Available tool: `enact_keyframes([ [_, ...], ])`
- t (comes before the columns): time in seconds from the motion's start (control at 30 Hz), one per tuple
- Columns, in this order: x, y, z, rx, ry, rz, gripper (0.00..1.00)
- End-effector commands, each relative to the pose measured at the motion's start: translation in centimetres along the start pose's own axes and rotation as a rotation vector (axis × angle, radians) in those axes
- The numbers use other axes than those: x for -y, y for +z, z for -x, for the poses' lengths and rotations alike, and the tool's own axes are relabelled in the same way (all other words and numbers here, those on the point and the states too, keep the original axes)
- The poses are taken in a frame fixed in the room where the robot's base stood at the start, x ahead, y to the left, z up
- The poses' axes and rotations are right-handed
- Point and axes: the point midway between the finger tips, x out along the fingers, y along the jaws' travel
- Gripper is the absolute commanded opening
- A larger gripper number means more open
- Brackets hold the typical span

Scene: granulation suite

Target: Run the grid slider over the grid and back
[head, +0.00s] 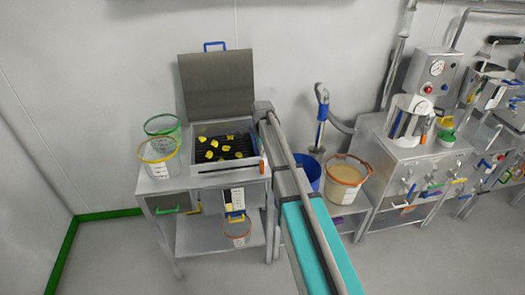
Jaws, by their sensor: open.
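The dark grid (236,144) lies in an open steel box on a table, with several yellow lumps on it. A pale bar (228,167) runs along the box's front edge; I cannot tell for sure whether it is the grid slider. My arm reaches from the bottom of the head view to the box's right side. My gripper (262,148) is small there, beside the right end of the grid, and looks open and empty. Its fingertips are hard to make out, and I cannot tell whether it touches anything. My arm hides part of the box's right side.
The box's lid (217,84) stands open behind it, with a blue handle. A yellow-rimmed bucket (160,160) and a green-rimmed bucket (162,124) stand left of it. To the right are a blue bucket (311,174), an orange-rimmed bucket (346,172) and steel machines.

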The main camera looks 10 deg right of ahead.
Motion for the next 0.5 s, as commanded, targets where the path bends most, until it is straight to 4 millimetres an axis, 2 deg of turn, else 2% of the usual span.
enact_keyframes([
  [0.03, 0.0, 0.0, -0.8, 0.000, 0.000, 0.000, 0.51],
  [0.5, 0.0, -0.1, -4.3, 0.000, 0.000, -0.001, 0.51],
])
